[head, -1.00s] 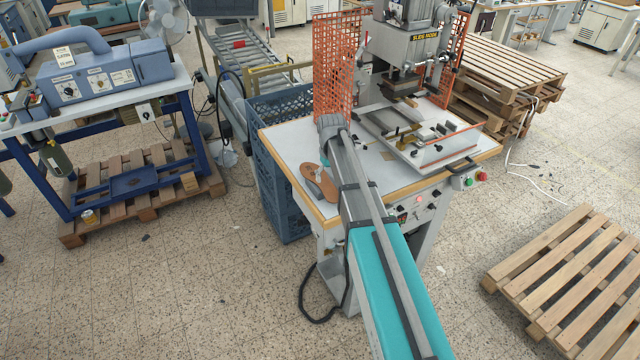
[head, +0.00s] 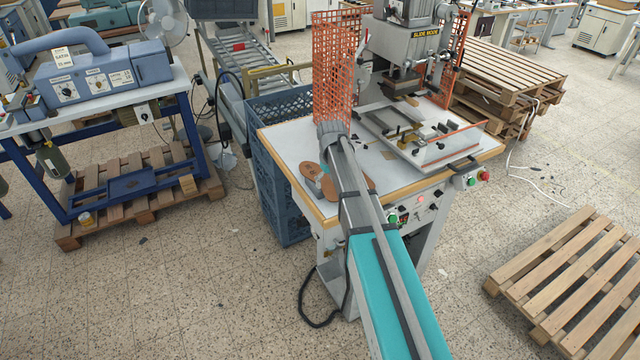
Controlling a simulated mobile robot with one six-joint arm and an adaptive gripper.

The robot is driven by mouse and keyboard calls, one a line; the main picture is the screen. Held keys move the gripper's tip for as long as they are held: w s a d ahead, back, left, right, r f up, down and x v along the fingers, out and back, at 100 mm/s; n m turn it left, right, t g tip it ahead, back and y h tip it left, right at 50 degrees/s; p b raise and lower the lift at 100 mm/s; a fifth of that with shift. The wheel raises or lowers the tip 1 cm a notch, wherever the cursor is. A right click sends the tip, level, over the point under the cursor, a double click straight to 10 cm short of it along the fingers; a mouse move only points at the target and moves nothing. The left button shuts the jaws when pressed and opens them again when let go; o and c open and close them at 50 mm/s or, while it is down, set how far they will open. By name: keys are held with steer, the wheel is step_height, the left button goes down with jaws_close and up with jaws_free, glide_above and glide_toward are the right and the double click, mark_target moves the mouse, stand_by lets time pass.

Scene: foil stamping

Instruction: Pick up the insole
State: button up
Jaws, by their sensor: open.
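A brown insole (head: 309,171) lies on the white top of the stamping table, near its front left edge. Another brown piece (head: 369,182) shows just right of my arm; I cannot tell whether it is a second insole. My gripper (head: 322,181) is low over the tabletop beside the insole and open. My own arm link hides much of the gripper. I cannot tell whether the fingers touch the insole.
The stamping press (head: 412,50) stands behind on the same table (head: 285,140), with an orange mesh guard (head: 332,65) close to my arm. A blue crate (head: 285,205) stands left of the table. A wooden pallet (head: 570,280) lies on the floor at right.

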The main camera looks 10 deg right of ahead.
steer(key=shift+f+b, duration=0.6)
steer(key=shift+f, duration=0.3)
steer(key=shift+f, duration=0.25)
stand_by(0.5)
steer(key=c, duration=0.9)
steer(key=shift+r, duration=0.1)
step_height(320, 180, up, 2)
steer(key=shift+r+p, duration=0.25)
steer(key=shift+p, duration=0.9)
steer(key=s+d+r+p, duration=0.1)
steer(key=s+r+p, duration=0.2)
steer(key=s, duration=0.1)
steer(key=s+d+r+p, duration=0.2)
steer(key=s+r+p, duration=0.2)
steer(key=s+d+r+p, duration=0.1)
steer(key=s+r+p, duration=0.2)
steer(key=s, duration=0.2)
steer(key=shift+s+d+r+p, duration=0.1)
steer(key=shift+d+r+p, duration=0.25)
steer(key=shift+r+p, duration=0.05)
